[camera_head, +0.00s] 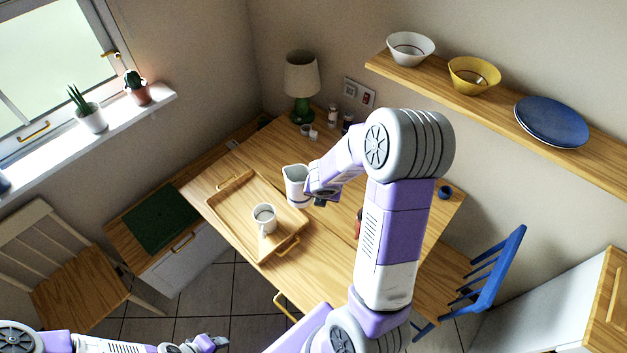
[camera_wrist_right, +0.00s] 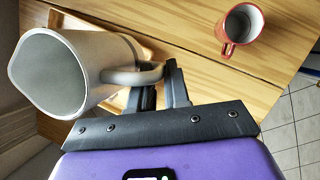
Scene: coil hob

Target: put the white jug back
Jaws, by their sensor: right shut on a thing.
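The white jug (camera_head: 295,186) is in the middle of the head view, over the table by the right rim of the wooden tray (camera_head: 243,182). My right gripper (camera_head: 312,197) is shut on the jug's handle. In the right wrist view the jug (camera_wrist_right: 85,68) lies left of the fingers (camera_wrist_right: 162,85), its open mouth facing the camera and its handle between them. Whether its base touches anything is hidden. My left gripper (camera_head: 216,343) is low at the bottom edge of the head view, away from the table; its jaws are too small to read.
A white mug (camera_head: 264,217) stands on the tray. A red mug (camera_wrist_right: 241,24) stands on the table, mostly behind my right arm in the head view. A green lamp (camera_head: 302,85) and small jars (camera_head: 332,112) stand at the back. A shelf (camera_head: 500,107) holds bowls and blue plates.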

